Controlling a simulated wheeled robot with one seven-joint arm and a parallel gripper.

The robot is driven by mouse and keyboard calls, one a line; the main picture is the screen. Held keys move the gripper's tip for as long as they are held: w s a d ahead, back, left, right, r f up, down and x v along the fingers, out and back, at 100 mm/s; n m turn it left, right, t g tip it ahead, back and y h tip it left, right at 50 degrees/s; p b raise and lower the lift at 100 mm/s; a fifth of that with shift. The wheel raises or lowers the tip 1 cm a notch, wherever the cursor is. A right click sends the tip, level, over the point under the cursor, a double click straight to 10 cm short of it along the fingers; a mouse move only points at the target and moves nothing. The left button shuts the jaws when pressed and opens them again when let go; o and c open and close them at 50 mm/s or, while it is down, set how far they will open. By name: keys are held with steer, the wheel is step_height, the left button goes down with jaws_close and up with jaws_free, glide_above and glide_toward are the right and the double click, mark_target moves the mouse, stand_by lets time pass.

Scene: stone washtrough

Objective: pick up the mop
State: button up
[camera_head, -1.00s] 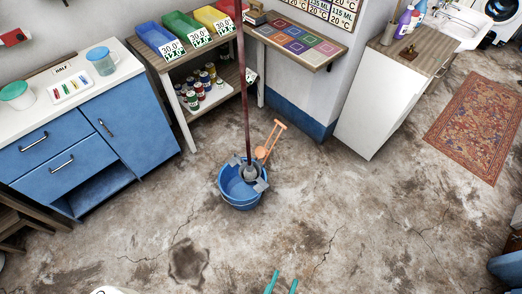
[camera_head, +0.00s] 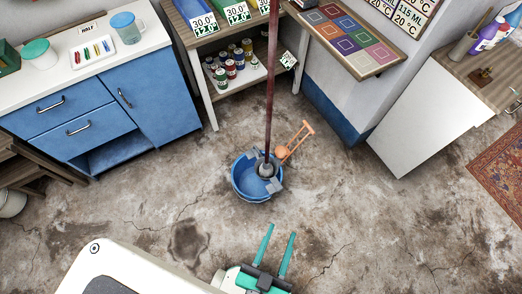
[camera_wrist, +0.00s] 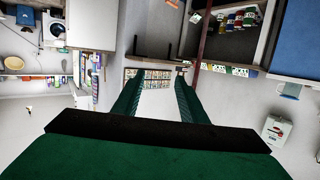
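The mop (camera_head: 269,88) has a long dark red handle and stands upright in a blue bucket (camera_head: 243,184) on the floor. Its grey head sits inside the bucket, and the top of the handle runs out of the head view. In the wrist view, the mop handle (camera_wrist: 201,45) shows as a dark red pole beyond the fingers. My gripper (camera_head: 279,252) has two teal fingers, apart with nothing between them. It is nearer to me than the bucket, slightly right of it in the picture. The fingers also show apart in the wrist view (camera_wrist: 157,95).
An orange handled item (camera_head: 295,142) leans at the bucket's right edge. Behind stand a blue cabinet (camera_head: 160,85), a shelf with cans (camera_head: 232,68) and a wall ledge with coloured squares (camera_head: 350,40). A white cabinet (camera_head: 425,120) stands right.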

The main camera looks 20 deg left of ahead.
steer(key=w+a, duration=0.3)
steer(key=w, duration=0.6)
steer(key=n+t+y, duration=0.2)
steer(key=n+y, duration=0.2)
steer(key=y, duration=0.2)
glide_toward(272, 79)
steer(key=x, duration=0.9)
steer(key=shift+w+r, duration=0.1)
steer(key=shift+w, duration=0.05)
steer(key=x, duration=0.5)
steer(key=shift+w+a, duration=0.15)
steer(key=shift+a, duration=0.1)
steer(key=shift+r, duration=0.1)
jaws_close()
